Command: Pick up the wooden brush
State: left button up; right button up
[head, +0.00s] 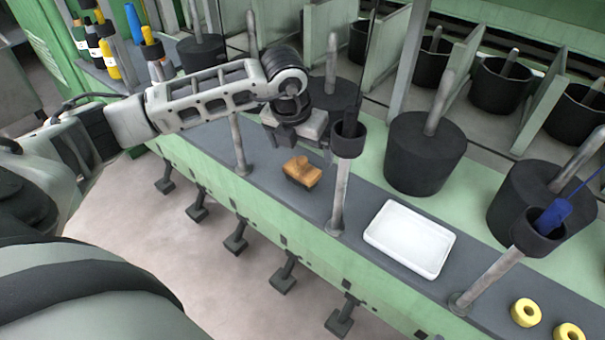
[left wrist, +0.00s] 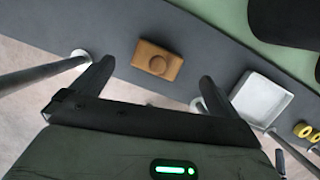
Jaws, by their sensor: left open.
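The wooden brush (head: 302,172) has a tan wooden top and a dark underside in the head view. It lies on the dark grey ledge (head: 375,190) of the green frame. In the left wrist view the brush (left wrist: 157,61) shows ahead of the fingers, roughly between their lines. My left gripper (head: 295,135) is above and behind the brush in the head view, apart from it. In the left wrist view my left gripper (left wrist: 155,80) is open and empty. My right gripper is not in view.
A white tray (head: 409,238) lies on the ledge to the right of the brush. Grey posts (head: 340,190) with black cups rise on both sides of the brush. Black cans (head: 423,155) stand behind. Yellow rings (head: 525,312) lie at the far right.

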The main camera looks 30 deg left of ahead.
aim_at(304, 167)
pick_arm(q)
jog(key=x, duration=0.3)
jog(key=shift+s+x, duration=0.15)
jog(key=shift+x, duration=1.15)
jog(key=shift+s+x, duration=0.15)
jog(key=shift+x, duration=1.1)
jog(key=c, duration=1)
